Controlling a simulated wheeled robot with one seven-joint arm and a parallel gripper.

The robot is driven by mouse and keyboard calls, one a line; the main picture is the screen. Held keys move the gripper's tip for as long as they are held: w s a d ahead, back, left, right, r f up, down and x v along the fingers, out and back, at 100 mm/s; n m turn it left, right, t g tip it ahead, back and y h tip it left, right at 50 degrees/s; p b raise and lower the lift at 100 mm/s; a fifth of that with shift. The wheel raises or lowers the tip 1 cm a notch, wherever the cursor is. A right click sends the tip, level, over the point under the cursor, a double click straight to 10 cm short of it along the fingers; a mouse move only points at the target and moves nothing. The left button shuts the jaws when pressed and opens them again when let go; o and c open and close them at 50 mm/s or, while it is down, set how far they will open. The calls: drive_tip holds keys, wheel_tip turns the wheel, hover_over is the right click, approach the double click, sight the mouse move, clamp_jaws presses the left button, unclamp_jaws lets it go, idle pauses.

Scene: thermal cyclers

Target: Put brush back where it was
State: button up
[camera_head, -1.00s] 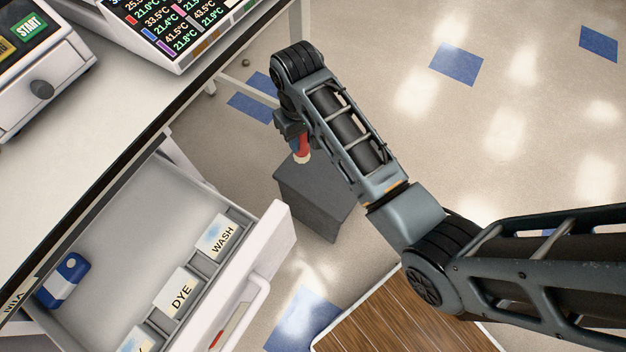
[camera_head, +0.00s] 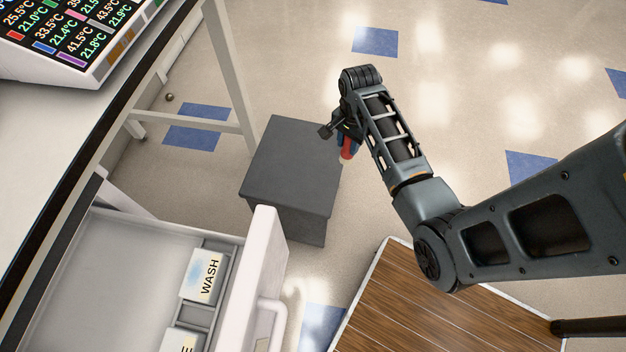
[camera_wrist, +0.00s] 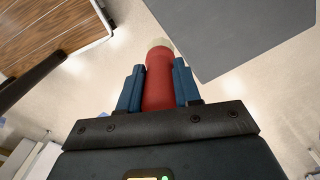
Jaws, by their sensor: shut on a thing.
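The brush (camera_wrist: 159,82) is a red cylinder with a pale tip, held between the blue fingers of my gripper (camera_wrist: 160,88) in the wrist view. In the head view the red brush (camera_head: 347,150) hangs below my gripper (camera_head: 345,142), its pale end pointing down. My gripper is shut on it, in the air just off the right edge of a dark grey box (camera_head: 285,155). The box also shows at the upper right in the wrist view (camera_wrist: 235,30). The upper end of the brush is hidden by my gripper.
An open white drawer (camera_head: 105,270) at lower left holds a WASH packet (camera_head: 205,277) and another partly cut-off packet. A bench (camera_head: 60,120) with a temperature display (camera_head: 75,35) stands at left. A wooden-topped surface (camera_head: 420,310) is at bottom right. Open floor lies beyond the box.

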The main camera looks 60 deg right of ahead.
drive_tip(key=shift+w+a+f+b, duration=0.25)
drive_tip(key=shift+w+a+f, duration=0.95)
drive_tip(key=shift+f, duration=0.45)
drive_tip(key=shift+w+a+f+b, duration=0.2)
drive_tip(key=shift+w+a+f, duration=0.75)
drive_tip(key=shift+a+f, duration=0.6)
drive_tip(key=shift+w+a+f+b, duration=0.25)
drive_tip(key=shift+w+a+f, duration=0.85)
drive_tip(key=shift+f, duration=0.7)
drive_tip(key=shift+s+f, duration=0.1)
drive_tip(key=shift+f, duration=0.05)
drive_tip(key=o, duration=1.1)
drive_tip(key=shift+c, duration=0.2)
